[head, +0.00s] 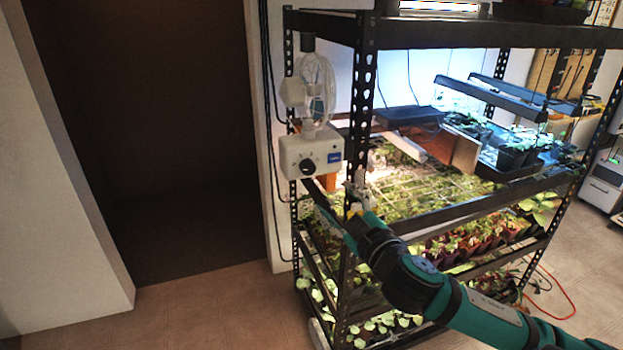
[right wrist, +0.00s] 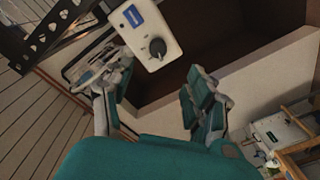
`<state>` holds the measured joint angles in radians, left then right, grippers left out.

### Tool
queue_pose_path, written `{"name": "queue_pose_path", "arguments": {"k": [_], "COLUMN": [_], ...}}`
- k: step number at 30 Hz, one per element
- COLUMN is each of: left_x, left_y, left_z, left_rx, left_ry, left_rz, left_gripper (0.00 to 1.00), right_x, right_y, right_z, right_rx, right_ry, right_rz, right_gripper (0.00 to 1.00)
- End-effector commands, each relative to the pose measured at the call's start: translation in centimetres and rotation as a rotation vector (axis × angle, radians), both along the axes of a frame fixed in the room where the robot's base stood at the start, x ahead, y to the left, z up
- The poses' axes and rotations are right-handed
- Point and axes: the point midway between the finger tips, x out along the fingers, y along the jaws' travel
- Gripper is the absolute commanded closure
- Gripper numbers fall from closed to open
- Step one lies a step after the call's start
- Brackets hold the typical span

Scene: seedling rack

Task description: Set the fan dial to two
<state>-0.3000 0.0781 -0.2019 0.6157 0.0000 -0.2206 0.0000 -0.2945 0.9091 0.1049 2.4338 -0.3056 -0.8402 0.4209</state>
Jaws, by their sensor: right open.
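The fan control box (head: 299,157) is a white unit with a blue label, fixed to the near left post of the rack. Its black round dial (head: 308,166) faces outward. In the right wrist view the box (right wrist: 138,24) and the dial (right wrist: 157,48) lie just beyond the fingertips. The dial's marks are too small to read, so its setting cannot be told. My right gripper (head: 338,199) is below and to the right of the dial in the head view. In the right wrist view its fingers (right wrist: 158,70) are spread apart with nothing between them. My left gripper is not in view.
The metal rack (head: 366,75) has shelves of seedlings (head: 420,200) and lit lamps. Its post stands close to my right gripper. The floor (head: 205,305) left of the rack is free.

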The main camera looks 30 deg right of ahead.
Motion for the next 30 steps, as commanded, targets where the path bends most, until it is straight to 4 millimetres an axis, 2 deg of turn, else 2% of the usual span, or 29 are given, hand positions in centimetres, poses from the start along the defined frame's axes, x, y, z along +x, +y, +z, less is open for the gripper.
{"name": "queue_pose_path", "arguments": {"k": [1, 12, 18, 23, 30], "left_x": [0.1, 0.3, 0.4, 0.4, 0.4], "left_y": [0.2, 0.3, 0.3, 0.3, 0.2], "left_z": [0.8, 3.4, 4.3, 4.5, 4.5], "left_rx": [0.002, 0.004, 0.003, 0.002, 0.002], "left_ry": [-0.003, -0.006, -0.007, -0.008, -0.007], "left_rz": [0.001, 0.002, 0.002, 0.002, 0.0], "left_gripper": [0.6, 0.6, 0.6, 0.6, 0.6], "right_x": [1.0, 8.2, 11.2, 12.3, 12.5], "right_y": [-0.2, -1.4, -1.9, -2.0, -2.0], "right_z": [0.8, 0.8, 0.6, 0.4, 0.3], "right_rx": [-0.004, -0.001, 0.0, -0.001, -0.002], "right_ry": [-0.006, -0.005, -0.003, -0.003, -0.002], "right_rz": [-0.001, -0.002, -0.002, 0.0, 0.001], "right_gripper": [0.44, 0.44, 0.44, 0.44, 0.44]}}
